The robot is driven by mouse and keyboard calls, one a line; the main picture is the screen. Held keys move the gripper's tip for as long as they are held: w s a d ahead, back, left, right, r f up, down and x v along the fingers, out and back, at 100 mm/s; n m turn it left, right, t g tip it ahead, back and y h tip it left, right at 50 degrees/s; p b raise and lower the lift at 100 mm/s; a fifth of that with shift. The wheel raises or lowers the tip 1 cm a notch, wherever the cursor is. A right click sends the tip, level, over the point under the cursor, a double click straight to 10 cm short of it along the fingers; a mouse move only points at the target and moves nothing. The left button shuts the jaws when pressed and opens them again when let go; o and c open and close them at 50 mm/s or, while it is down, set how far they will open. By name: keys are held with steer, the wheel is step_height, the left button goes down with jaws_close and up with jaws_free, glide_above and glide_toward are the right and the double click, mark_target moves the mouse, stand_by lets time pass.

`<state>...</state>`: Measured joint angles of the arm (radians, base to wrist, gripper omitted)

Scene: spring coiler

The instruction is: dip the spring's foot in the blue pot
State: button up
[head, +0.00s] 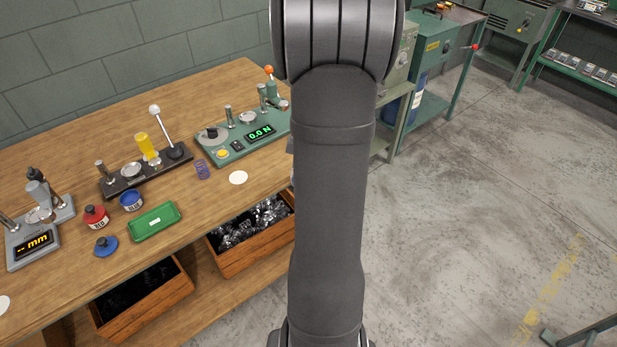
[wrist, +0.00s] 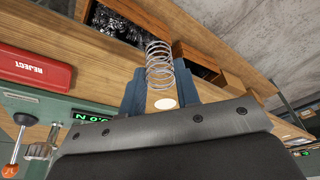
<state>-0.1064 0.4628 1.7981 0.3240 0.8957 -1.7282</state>
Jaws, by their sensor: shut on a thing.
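The blue pot (head: 131,203) stands upright and open on the wooden bench in the head view, between the red pot and the dark lever fixture. A blue lid-like disc with a dark knob (head: 106,246) lies in front of the red pot. In the wrist view my gripper (wrist: 160,80) is shut on a silver coil spring (wrist: 159,58), held between its two blue fingers. The spring's far end sticks out beyond the fingers. The blue pot does not show in the wrist view. In the head view my arm hides the gripper and the spring.
The red pot (head: 96,217) and green tray (head: 155,221) flank the blue pot closely. The lever fixture (head: 147,172) stands behind. A blue coil (head: 202,169), white disc (head: 238,178) and force tester (head: 243,137) lie to the right. A red REJECT tray (wrist: 35,70) shows in the wrist view.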

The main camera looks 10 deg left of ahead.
steer(key=s+a+r+m, duration=0.1)
steer(key=s+a+r, duration=0.1)
steer(key=a, duration=0.8)
steer(key=s+a+r+m, duration=0.1)
steer(key=s+a+r, duration=0.15)
steer(key=a, duration=0.75)
steer(key=s+a+r+m+t, duration=0.1)
steer(key=s+a+m, duration=0.1)
steer(key=s+a, duration=0.35)
steer(key=s+a+r+m, duration=0.1)
steer(key=s+a+m, duration=0.15)
steer(key=a, duration=0.65)
steer(key=s+a+r+m+t, duration=0.1)
steer(key=s+a+r, duration=0.1)
steer(key=s+a, duration=0.45)
steer(key=shift+w+a+f+m+h, duration=0.15)
steer(key=shift+w+a+f+m, duration=0.3)
steer(key=shift+w+f, duration=0.75)
steer(key=shift+w+a+f+m+h, duration=0.1)
steer(key=shift+w+a+f+m, duration=0.3)
steer(key=shift+w+f, duration=0.8)
steer(key=shift+w+a+f+m+h, duration=0.2)
steer(key=shift+w+a+f, duration=0.4)
steer(key=shift+w+f, duration=0.6)
steer(key=shift+f, duration=0.5)
steer(key=shift+r, duration=0.1)
steer(key=w+a+v, duration=0.1)
steer(key=v, duration=0.5)
steer(key=shift+r, duration=0.55)
